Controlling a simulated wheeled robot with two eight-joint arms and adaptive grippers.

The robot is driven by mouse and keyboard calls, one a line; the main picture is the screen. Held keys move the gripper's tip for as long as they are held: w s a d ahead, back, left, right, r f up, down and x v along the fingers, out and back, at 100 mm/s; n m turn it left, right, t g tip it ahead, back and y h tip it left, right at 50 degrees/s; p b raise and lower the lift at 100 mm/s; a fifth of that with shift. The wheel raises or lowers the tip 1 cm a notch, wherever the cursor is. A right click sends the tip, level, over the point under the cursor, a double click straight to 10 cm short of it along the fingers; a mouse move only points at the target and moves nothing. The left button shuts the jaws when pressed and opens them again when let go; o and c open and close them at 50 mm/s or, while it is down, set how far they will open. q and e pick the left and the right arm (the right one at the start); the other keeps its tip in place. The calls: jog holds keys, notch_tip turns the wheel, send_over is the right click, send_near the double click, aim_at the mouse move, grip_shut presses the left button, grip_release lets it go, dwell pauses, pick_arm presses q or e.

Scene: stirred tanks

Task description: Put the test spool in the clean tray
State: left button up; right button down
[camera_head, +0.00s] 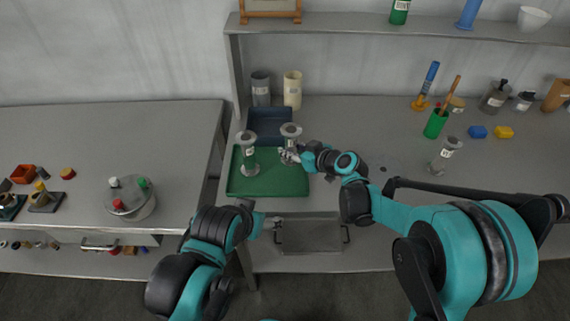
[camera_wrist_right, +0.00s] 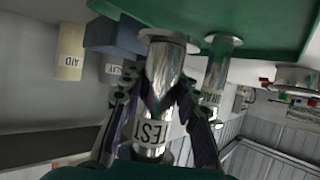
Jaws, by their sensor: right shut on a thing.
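The test spool (camera_head: 290,132) is a grey metal spool with flanged ends. My right gripper (camera_head: 289,155) is shut on it. In the right wrist view (camera_wrist_right: 155,132) its label partly reads "EST", between the two fingers. In the head view it shows over the back right part of the green tray (camera_head: 285,187); whether it touches the tray is unclear. Another flanged spool (camera_head: 249,160) stands in the green tray, to the left. A dark blue tray (camera_head: 270,114) lies behind. No tray label is readable. My left gripper (camera_head: 274,222) is small at the bench front; its jaws are unclear.
A third spool (camera_head: 447,153) stands on the bench to the right. A grey canister (camera_head: 261,89) and a cream canister (camera_head: 292,90) stand behind the blue tray. A green cup (camera_head: 435,124) holds tools. A lidded pot (camera_head: 130,198) sits on the left bench.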

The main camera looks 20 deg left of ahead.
aim_at(289, 161)
jog(key=shift+s+a+f, duration=0.15)
jog(key=shift+a+f, duration=0.35)
jog(key=shift+a, duration=0.2)
notch_tip(289, 161, down, 4)
jog(key=shift+f+b, duration=0.1)
jog(key=shift+b, duration=1.05)
jog(key=shift+r, duration=0.2)
jog(key=c, duration=1.1)
grip_release()
jog(key=shift+f, duration=0.1)
jog(key=shift+c, duration=0.2)
